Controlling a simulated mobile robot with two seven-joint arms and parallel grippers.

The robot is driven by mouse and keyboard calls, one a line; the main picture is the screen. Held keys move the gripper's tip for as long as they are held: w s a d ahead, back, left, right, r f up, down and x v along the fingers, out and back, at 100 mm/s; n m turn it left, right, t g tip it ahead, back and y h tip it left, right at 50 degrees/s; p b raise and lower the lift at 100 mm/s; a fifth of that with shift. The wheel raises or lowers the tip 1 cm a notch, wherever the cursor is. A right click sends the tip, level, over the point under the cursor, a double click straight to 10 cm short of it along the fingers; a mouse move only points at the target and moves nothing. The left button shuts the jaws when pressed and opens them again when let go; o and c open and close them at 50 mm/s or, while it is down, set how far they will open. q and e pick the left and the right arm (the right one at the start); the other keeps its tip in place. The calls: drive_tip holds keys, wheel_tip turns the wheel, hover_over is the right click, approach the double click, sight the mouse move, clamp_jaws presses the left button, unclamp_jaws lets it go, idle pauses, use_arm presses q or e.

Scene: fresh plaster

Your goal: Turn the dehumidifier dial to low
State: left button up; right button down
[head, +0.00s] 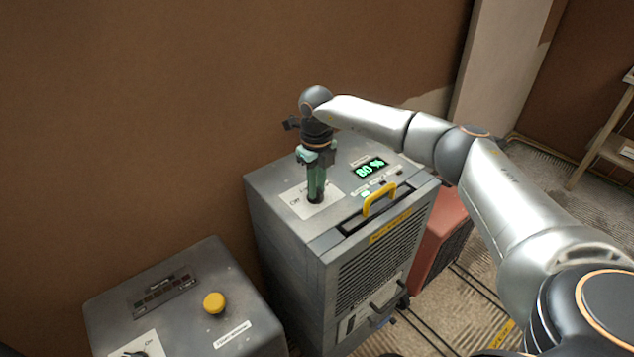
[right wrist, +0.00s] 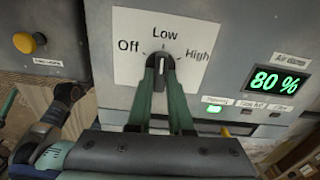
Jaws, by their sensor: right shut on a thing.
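The dehumidifier (head: 276,232) is a grey metal cabinet with a yellow handle. Its dial (right wrist: 163,66) is a dark knob with a white mark, on a white plate (right wrist: 126,75) lettered Off, Low and High. In the right wrist view the white mark points up toward Low. My right gripper (head: 316,196) points down at the dial from above; its green fingers (right wrist: 160,84) are shut on the knob, one on each side, hiding part of it. My left gripper is not in view in the head view.
A green display (head: 370,168) reads 80 %, with a lit green indicator (right wrist: 213,109) below it. A second grey box (head: 190,270) with a yellow button (head: 214,302) stands at the left. A red unit (head: 440,238) stands to the right. A brown wall is close behind.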

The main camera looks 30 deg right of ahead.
drive_tip(key=shift+m, duration=0.3)
drive_tip(key=c, duration=0.8)
unclamp_jaws()
wheel_tip(320, 180, up, 13)
drive_tip(key=shift+f+b, duration=0.2)
drive_tip(key=shift+b, duration=0.4)
drive_tip(key=shift+a+f, duration=0.1)
